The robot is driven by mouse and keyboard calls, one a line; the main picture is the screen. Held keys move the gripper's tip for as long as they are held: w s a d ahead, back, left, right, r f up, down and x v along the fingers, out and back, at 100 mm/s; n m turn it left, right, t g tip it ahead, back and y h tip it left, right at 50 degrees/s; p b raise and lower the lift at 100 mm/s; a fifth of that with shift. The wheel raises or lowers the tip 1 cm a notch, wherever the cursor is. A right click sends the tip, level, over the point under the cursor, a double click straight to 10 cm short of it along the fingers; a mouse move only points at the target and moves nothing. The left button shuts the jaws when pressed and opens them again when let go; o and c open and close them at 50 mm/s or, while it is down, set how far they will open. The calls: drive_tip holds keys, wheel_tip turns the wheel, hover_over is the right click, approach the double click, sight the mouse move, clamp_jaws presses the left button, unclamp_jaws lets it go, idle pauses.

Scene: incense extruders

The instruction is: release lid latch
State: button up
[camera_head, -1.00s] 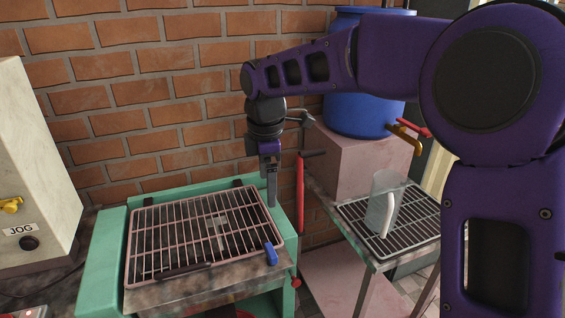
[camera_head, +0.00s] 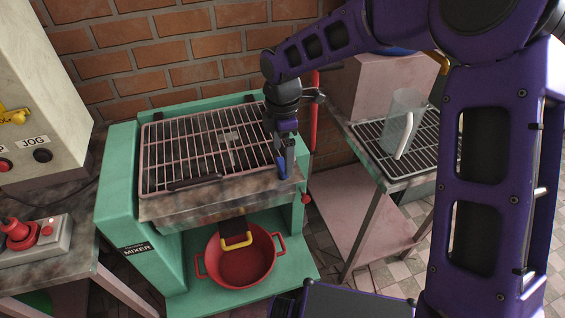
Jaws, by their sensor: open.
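The lid is a barred grate (camera_head: 205,150) lying flat and closed on top of the green mixer (camera_head: 150,240). A blue latch (camera_head: 281,166) sits at the lid's front right corner. My gripper (camera_head: 285,168) points down right at this latch, with its fingers overlapping it in the head view. The fingers are open; whether they touch the latch I cannot tell. A dark handle (camera_head: 194,182) runs along the lid's front edge.
A red pot (camera_head: 240,262) stands in the mixer's lower bay. A clear jug (camera_head: 402,118) stands on a rack at right. A control panel (camera_head: 35,110) and a red emergency button (camera_head: 20,232) are at left. A red lever (camera_head: 314,112) rises beside my gripper.

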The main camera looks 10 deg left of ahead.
sight(283, 164)
drive_tip(key=shift+f, duration=1.6)
drive_tip(key=c, duration=1.4)
